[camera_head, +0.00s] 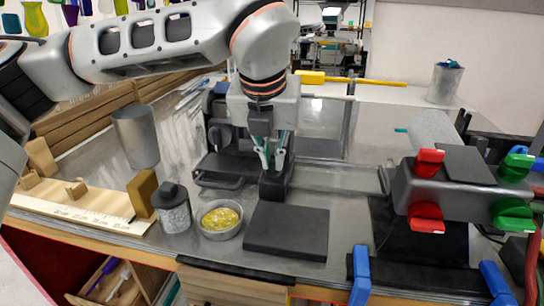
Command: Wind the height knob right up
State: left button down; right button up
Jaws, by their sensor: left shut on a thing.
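My left gripper (271,163) reaches in from above and points down at the middle of the bench. Its fingers are closed just above a small black stand (276,188). What they hold, apparently the height knob, is hidden between the fingertips, so I cannot see how far it is turned. A flat black plate (287,231) lies in front of the stand. My right gripper is out of view.
A metal dish of yellow bits (220,220) and a lidded jar (173,209) stand left of the plate. A dark device with red and green handles (440,185) stands at right. Blue clamps (361,275) sit at the front edge. A grey cylinder (135,136) stands at left.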

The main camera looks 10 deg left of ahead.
pick_arm(q)
jog(key=shift+r, duration=0.1)
jog(key=c, duration=2.2)
grip_release()
jog(key=shift+o, duration=0.2)
jog(key=v, duration=1.2)
jog(key=shift+s, duration=0.15)
